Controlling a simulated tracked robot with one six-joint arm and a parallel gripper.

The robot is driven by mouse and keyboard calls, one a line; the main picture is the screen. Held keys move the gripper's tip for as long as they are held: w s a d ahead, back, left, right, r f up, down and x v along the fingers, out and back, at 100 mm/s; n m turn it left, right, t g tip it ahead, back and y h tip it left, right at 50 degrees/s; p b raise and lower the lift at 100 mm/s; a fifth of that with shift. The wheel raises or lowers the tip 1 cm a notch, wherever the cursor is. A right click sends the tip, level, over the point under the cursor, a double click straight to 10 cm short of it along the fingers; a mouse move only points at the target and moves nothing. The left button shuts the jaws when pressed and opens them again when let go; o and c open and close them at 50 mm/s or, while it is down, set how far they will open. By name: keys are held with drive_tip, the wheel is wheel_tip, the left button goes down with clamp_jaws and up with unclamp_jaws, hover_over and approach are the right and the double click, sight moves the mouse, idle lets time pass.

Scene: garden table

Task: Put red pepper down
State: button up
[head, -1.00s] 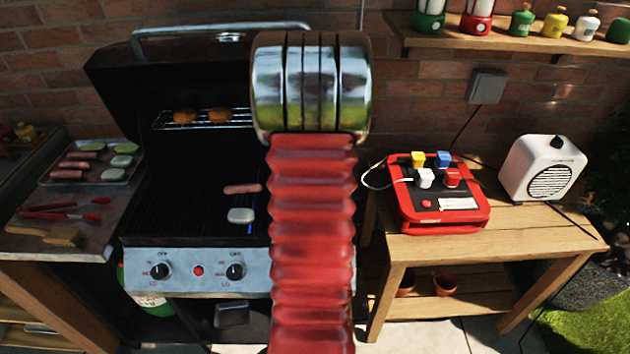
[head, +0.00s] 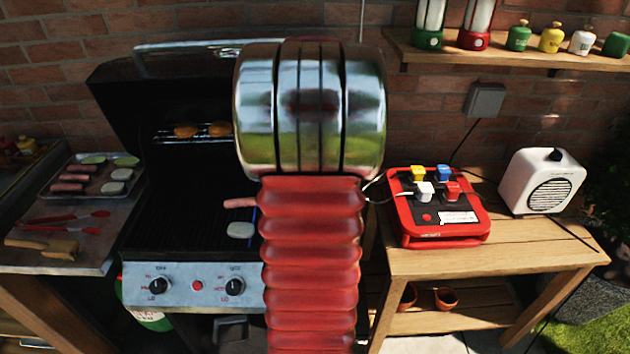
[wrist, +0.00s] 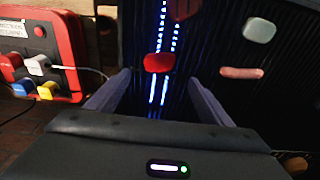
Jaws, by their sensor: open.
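The red pepper (wrist: 158,62) is a small glossy red piece over the dark grill grate (wrist: 222,105) in the wrist view. Blue flames show under the grate around it. My gripper (wrist: 160,80) is open, with one dark finger to each side and the pepper just beyond the gap between the tips. The pepper appears to lie on the grate, clear of both fingers. In the head view my arm hides the pepper and the gripper.
A sausage (head: 240,203) and a pale slice (head: 240,230) lie on the grate nearby. Burgers (head: 186,131) sit on the upper rack. A tray (head: 70,196) of food stands left. A red box (head: 433,235) with coloured plugs and a white speaker (head: 541,180) stand right.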

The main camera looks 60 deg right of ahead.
drive_tip(key=shift+a+r, duration=0.1)
drive_tip(key=shift+r, duration=0.75)
drive_tip(key=w+a+r+n+t, duration=0.1)
drive_tip(key=w+a+r+n, duration=0.1)
drive_tip(key=w+a, duration=0.35)
drive_tip(key=w+a+r+n, duration=0.1)
drive_tip(key=w+a+r, duration=0.1)
drive_tip(key=a, duration=0.7)
drive_tip(key=w+a+r+n+t, duration=0.1)
drive_tip(key=w+a+r+n, duration=0.15)
drive_tip(key=a, duration=0.55)
drive_tip(key=s+a+f+n+t, duration=0.1)
drive_tip(key=s+a+n, duration=0.1)
drive_tip(key=a, duration=1.1)
drive_tip(key=s+a+f+n+t+y, duration=0.1)
drive_tip(key=a+n, duration=0.4)
drive_tip(key=a, duration=0.8)
drive_tip(key=shift+s+t, duration=0.5)
drive_tip(key=shift+s, duration=0.5)
